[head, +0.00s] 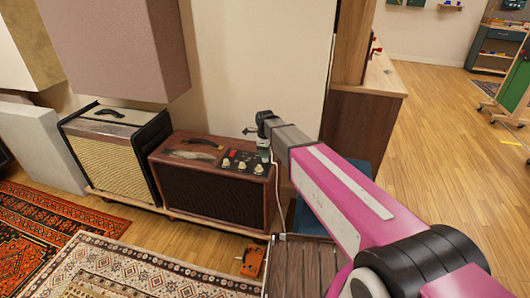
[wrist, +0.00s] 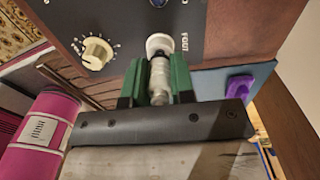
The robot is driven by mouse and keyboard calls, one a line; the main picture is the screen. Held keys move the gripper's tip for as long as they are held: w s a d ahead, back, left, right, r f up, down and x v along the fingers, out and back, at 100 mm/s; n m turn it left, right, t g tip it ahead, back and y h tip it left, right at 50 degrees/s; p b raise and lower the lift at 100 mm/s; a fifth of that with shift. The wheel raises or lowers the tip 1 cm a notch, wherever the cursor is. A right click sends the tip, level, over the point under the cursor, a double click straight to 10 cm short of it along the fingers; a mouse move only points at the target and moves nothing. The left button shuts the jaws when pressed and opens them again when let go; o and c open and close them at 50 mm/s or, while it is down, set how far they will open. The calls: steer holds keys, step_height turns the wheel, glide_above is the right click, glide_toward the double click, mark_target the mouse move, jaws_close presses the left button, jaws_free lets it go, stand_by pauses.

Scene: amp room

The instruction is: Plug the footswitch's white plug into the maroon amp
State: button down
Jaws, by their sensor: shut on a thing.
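The maroon amp (head: 212,198) stands on a low wooden platform by the wall, with a dark control panel (head: 243,162) on its top right. My gripper (head: 264,143) is over the right end of this panel. In the wrist view my gripper's green fingers (wrist: 157,85) are shut on the white plug (wrist: 159,76). The plug lines up with a white-ringed jack (wrist: 160,44) beside partly readable lettering. Its far end meets or overlaps the ring; I cannot tell how deep it sits. A white cable hangs below my gripper. The orange footswitch (head: 252,261) lies on the floor in front.
A cream-fronted amp (head: 106,165) stands left of the maroon amp. A cream knob (wrist: 97,53) sits left of the jack. A purple object (wrist: 240,86) on a blue surface lies to its right. A wooden cabinet (head: 350,130) stands behind my arm.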

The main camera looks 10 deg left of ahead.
steer(key=shift+f, duration=0.4)
steer(key=c, duration=0.9)
jaws_free()
step_height(320, 180, up, 11)
steer(key=shift+f, duration=0.15)
steer(key=shift+d, duration=0.1)
steer(key=s+d+f+n, duration=0.3)
steer(key=s+d+n, duration=0.3)
steer(key=d, duration=0.4)
steer(key=s+d+f+n, duration=0.4)
steer(key=s+d+n, duration=0.2)
steer(key=d, duration=0.5)
steer(key=s+d+f+n, duration=0.4)
steer(key=s+d+n, duration=0.2)
steer(key=d, duration=0.4)
steer(key=shift+d+f+n, duration=0.25)
steer(key=shift+d+n, duration=0.1)
steer(key=shift+n, duration=0.45)
